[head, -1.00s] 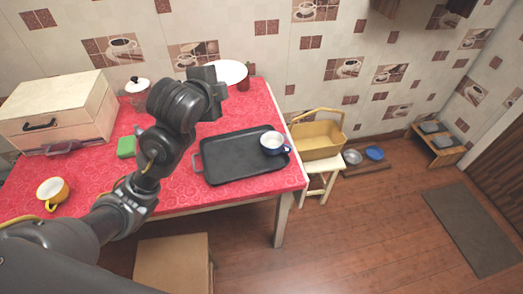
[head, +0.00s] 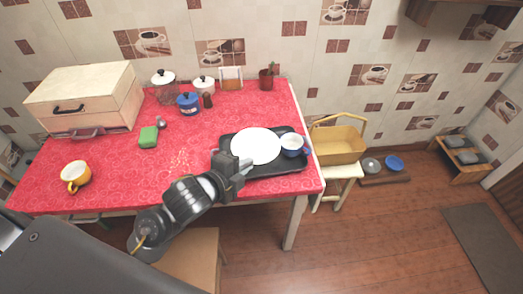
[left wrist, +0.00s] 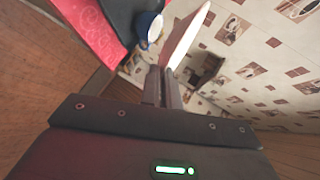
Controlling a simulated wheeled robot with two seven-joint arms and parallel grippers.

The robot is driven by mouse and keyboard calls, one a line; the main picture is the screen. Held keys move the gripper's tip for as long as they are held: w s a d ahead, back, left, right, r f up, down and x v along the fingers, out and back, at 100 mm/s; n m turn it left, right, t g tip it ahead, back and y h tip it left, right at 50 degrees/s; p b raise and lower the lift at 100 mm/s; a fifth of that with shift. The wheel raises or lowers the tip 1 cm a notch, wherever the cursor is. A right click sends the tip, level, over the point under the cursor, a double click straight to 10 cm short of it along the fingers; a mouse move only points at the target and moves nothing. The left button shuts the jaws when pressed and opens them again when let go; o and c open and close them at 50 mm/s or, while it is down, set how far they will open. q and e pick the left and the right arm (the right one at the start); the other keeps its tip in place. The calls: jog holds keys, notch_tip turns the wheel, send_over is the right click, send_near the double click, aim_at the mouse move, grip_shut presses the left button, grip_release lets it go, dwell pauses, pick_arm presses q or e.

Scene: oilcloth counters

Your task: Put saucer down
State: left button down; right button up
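The white saucer (head: 256,146) is over the dark tray (head: 278,165) in the head view, covering much of it. In the left wrist view the saucer (left wrist: 187,38) shows nearly edge-on, with its near edge between my fingers. My left gripper (head: 241,164) is shut on the saucer's edge; its fingers also show in the left wrist view (left wrist: 163,88). The saucer looks apart from the tray (left wrist: 120,14) there. A blue and white mug (head: 292,145) is on the tray, close to the saucer's right side. My right gripper is not in view.
On the red cloth are a yellow cup (head: 76,176), a green sponge (head: 148,137), a blue pot (head: 188,103) and a wooden box (head: 85,95). A yellow basket (head: 337,145) stands on a stool beyond the right edge. The table's middle is clear.

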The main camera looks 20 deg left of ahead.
pick_arm(q)
jog(key=w+a+f, duration=0.2)
jog(key=a+f, duration=0.1)
jog(key=w+a+f, duration=0.2)
jog(key=a+f, duration=0.1)
jog(key=w+a+f, duration=0.3)
jog(key=a, duration=0.1)
jog(key=shift+a+f, duration=0.1)
jog(key=shift+f, duration=0.05)
jog(key=shift+w+a+f, duration=0.15)
jog(key=shift+a+f, duration=0.05)
jog(key=shift+f, duration=0.15)
jog(key=shift+w+a+f, duration=0.1)
jog(key=shift+a+f, duration=0.1)
jog(key=shift+f, duration=0.1)
notch_tip(320, 180, down, 3)
jog(key=shift+r, duration=0.1)
